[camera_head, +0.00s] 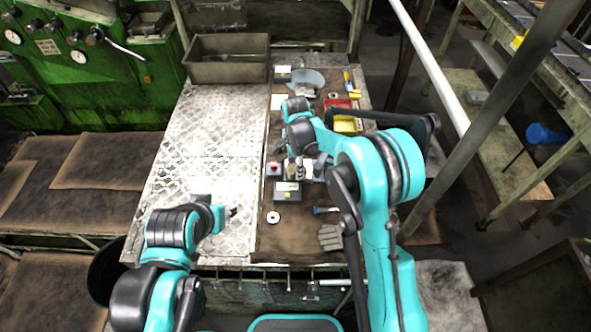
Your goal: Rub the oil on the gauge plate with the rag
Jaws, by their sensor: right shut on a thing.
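My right gripper (298,172) is over the brown mat on the right half of the table, in the head view. It is shut on a small, pale thing that looks like the rag, mostly hidden by the fingers. Just below it is a grey box-like block with a pale face (287,191), which may be the gauge plate; I cannot tell for sure. No oil can be made out at this size. My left gripper (232,211) is low over the bright metal tread plate, apart from these things; its fingers are too small to read.
A grey bin (228,72) stands at the back left. The metal tread plate (205,150) is mostly clear.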

